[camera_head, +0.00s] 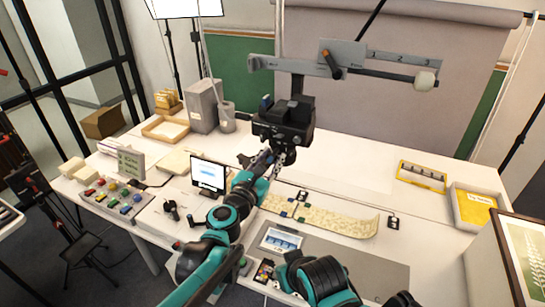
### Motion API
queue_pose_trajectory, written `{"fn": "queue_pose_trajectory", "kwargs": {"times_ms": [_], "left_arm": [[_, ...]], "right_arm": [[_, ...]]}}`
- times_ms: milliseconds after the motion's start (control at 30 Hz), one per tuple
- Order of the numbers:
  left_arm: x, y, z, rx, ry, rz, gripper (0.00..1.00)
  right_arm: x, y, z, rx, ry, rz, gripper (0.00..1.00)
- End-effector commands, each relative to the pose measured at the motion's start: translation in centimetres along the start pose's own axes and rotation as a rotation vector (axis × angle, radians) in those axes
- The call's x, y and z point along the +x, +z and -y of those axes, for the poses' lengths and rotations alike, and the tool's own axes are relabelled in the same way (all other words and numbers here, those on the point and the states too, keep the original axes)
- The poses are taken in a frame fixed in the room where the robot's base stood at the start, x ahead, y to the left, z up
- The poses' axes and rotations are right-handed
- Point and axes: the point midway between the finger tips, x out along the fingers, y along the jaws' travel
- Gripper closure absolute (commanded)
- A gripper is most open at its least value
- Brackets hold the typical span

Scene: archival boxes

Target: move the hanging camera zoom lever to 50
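The black hanging camera (283,122) hangs above the table in the middle of the view. Above it is a grey bar with small marks (385,57). A dark pointer piece with an orange tip (331,63) sits on the bar. A dark rod below the bar ends in a pale knob (425,81) at the right; this looks like the zoom lever. The mark values are too small to read. My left gripper (285,152) is just under the camera, left of and below the knob; its fingers are small and dark against the camera. My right gripper does not show.
A small screen (209,174) and coloured buttons stand at the left of the white table. A patterned strip (335,219) lies in the middle. Yellow trays (473,207) and a framed picture (527,258) are at the right. A light stand is behind.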

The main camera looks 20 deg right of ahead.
Motion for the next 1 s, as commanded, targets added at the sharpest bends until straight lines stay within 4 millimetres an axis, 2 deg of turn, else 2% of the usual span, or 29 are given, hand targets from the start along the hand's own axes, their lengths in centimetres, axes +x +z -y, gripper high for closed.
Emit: {"fn": "queue_pose_trajectory", "kwargs": {"times_ms": [300, 500, 667, 1000], "left_arm": [[-6.8, 0.0, 0.0, 0.0, 0.002, 0.0, 0.68], [-9.9, -0.1, 0.0, 0.0, 0.0, 0.0, 0.68], [-10.9, -0.1, 0.0, 0.0, 0.001, 0.0, 0.68], [-10.9, -0.1, 0.0, 0.0, 0.0, 0.0, 0.68]], "right_arm": [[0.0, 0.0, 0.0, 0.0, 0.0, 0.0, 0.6], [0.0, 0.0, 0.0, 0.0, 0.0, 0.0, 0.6], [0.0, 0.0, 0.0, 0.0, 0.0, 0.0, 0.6], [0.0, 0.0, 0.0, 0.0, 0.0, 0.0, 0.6]]}}
